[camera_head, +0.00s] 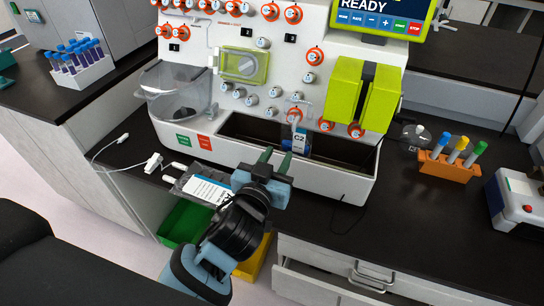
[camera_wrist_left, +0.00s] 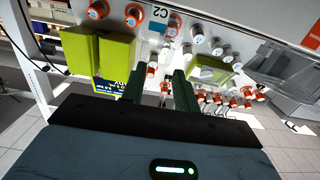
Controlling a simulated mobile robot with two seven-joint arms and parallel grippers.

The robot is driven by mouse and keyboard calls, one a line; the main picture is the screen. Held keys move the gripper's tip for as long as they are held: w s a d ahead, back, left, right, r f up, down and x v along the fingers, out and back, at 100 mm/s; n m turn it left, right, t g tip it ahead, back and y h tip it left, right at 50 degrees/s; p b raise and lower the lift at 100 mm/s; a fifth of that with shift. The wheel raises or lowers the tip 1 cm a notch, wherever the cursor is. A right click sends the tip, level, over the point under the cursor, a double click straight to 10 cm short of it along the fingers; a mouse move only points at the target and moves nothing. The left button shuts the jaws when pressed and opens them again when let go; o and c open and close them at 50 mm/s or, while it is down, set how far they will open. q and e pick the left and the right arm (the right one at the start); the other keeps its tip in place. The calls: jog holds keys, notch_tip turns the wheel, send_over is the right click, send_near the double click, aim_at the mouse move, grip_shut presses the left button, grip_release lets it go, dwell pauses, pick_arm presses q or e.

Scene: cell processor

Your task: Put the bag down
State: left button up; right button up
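A bag (camera_head: 203,187) with a white and blue printed label lies flat on the dark counter in front of the machine, near the counter edge. My left arm hides its right end. A second bag marked C2 (camera_head: 299,142) hangs upright at the machine's front trough; its blue C2 label (camera_wrist_left: 158,14) also shows in the left wrist view. My left gripper (camera_head: 276,157) is just in front of the trough, left of and below the C2 bag. In the left wrist view its fingers (camera_wrist_left: 157,88) are apart with no bag between them. My right gripper is out of view.
The white machine (camera_head: 225,140) has many orange-ringed knobs and a yellow-green pump block (camera_head: 362,95). An orange tube rack (camera_head: 447,168) stands to the right. A green bin (camera_head: 183,222) and a yellow bin are below the counter edge. A drawer (camera_head: 330,285) is partly open. The right counter has free room.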

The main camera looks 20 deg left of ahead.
pick_arm(q)
jog(key=s+a+f+m+g+h, duration=0.15)
jog(key=s+f+g, duration=0.25)
jog(key=s+f, duration=0.8)
jog(key=s+a+f+g+y, duration=0.1)
jog(key=s+a+f+g, duration=0.2)
jog(key=s+f, duration=0.9)
jog(key=s+a+f+g, duration=0.2)
jog(key=s+f, duration=0.5)
jog(key=s, duration=0.4)
jog(key=shift+s+a+f, duration=0.2)
jog(key=shift+s+f, duration=0.05)
jog(key=shift+f, duration=0.1)
